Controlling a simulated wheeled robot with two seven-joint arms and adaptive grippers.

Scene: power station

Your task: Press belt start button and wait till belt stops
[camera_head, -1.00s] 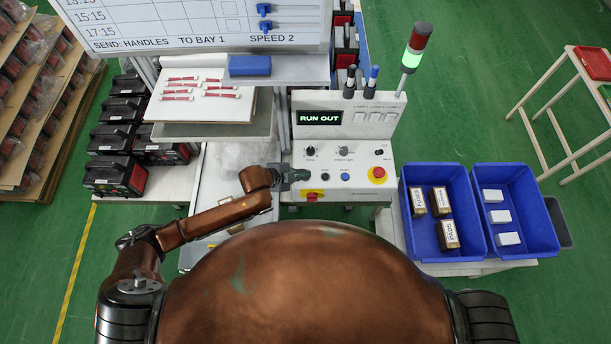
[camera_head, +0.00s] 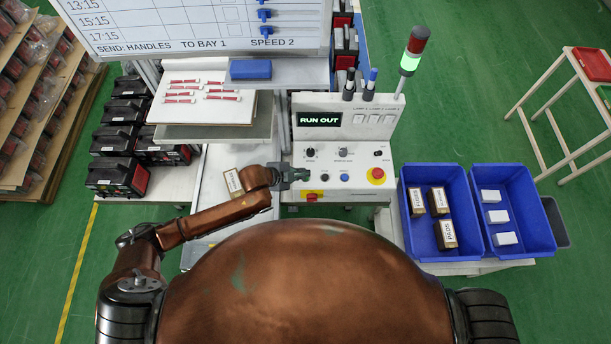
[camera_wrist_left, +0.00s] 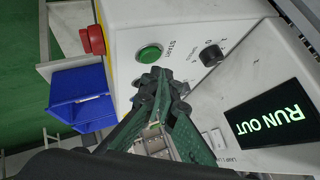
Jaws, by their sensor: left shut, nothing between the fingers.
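The control panel (camera_head: 360,155) has a display (camera_head: 319,119) reading RUN OUT in green. My left gripper (camera_head: 298,174) is shut and empty, over the panel's left side. In the left wrist view, the green button (camera_wrist_left: 148,53) marked START shows just beyond the gripper's fingertips (camera_wrist_left: 160,82); I cannot tell whether they touch. In the head view my gripper hides this button. A carton with a white label (camera_head: 233,182) lies on the belt (camera_head: 208,190), left of my gripper and partly behind my arm. The signal tower (camera_head: 410,60) glows green. My right gripper is not in view.
A red stop button on yellow (camera_head: 376,174), a blue button (camera_head: 344,177) and black knobs (camera_head: 310,153) share the panel. Blue bins (camera_head: 408,215) with boxes stand at right. A shelf with red-and-white handles (camera_head: 200,107) overhangs the belt. Black cases (camera_head: 115,175) are at left.

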